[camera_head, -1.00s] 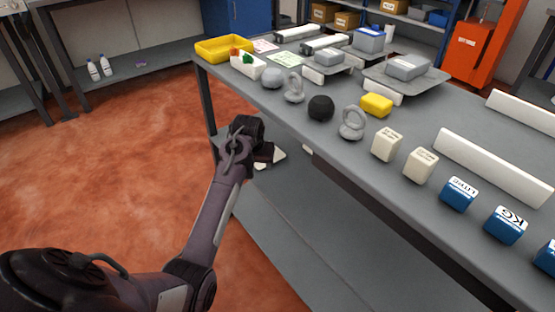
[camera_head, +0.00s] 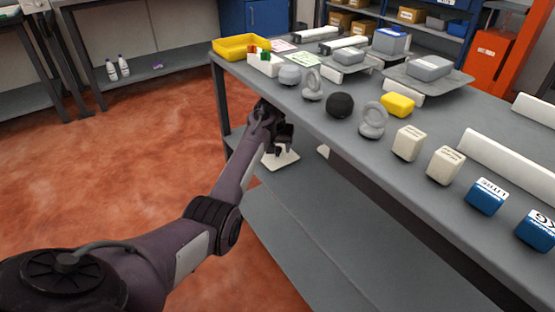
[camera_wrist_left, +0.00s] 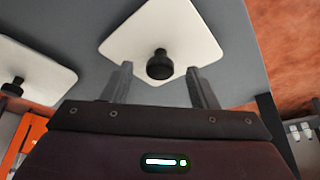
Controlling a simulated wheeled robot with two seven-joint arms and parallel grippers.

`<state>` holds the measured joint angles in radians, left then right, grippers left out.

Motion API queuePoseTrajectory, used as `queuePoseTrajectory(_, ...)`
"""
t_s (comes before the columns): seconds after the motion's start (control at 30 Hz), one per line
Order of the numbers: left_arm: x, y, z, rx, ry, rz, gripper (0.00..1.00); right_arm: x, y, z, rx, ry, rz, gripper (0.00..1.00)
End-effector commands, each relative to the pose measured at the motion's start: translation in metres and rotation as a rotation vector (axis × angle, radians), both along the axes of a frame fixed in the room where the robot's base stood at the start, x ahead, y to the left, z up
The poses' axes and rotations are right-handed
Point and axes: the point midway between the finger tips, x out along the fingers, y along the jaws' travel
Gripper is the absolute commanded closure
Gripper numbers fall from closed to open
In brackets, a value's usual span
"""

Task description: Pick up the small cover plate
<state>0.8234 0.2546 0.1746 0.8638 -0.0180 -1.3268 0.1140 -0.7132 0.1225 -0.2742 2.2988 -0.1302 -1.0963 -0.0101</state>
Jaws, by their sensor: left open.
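A white plate with a black knob (camera_wrist_left: 163,30) lies on the grey lower shelf in the left wrist view. It also shows in the head view (camera_head: 283,158), partly hidden by my left gripper. A second white plate with a black knob (camera_wrist_left: 35,72) lies to its left in the wrist view; a small white part (camera_head: 323,151) shows under the tabletop in the head view. I cannot tell which plate is the small cover plate. My left gripper (camera_wrist_left: 160,88) is open and empty, its fingers pointing at the first plate's knob. My right gripper is out of view.
The tabletop (camera_head: 480,105) overhangs the lower shelf (camera_head: 300,235). A table leg (camera_head: 220,98) stands near my left gripper.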

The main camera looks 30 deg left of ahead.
Motion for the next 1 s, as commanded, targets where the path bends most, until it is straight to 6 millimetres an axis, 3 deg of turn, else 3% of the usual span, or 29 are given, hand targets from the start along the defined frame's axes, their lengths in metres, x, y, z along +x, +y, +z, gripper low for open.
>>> queuePoseTrajectory(0.1, 0.0035, 0.0018, -0.0102, 0.001, -0.002, 0.000, 0.47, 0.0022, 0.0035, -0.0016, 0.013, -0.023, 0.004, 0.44)
queuePoseTrajectory(0.37, 0.0043, 0.0019, -0.0111, 0.001, -0.002, 0.000, 0.47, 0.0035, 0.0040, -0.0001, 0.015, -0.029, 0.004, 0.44)
queuePoseTrajectory(0.77, 0.0041, 0.0017, -0.0111, 0.000, -0.002, 0.001, 0.98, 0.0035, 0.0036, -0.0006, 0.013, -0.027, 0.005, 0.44)
queuePoseTrajectory(1.0, 0.0043, 0.0018, -0.0104, 0.000, -0.003, 0.001, 1.00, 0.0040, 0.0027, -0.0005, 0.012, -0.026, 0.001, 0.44)
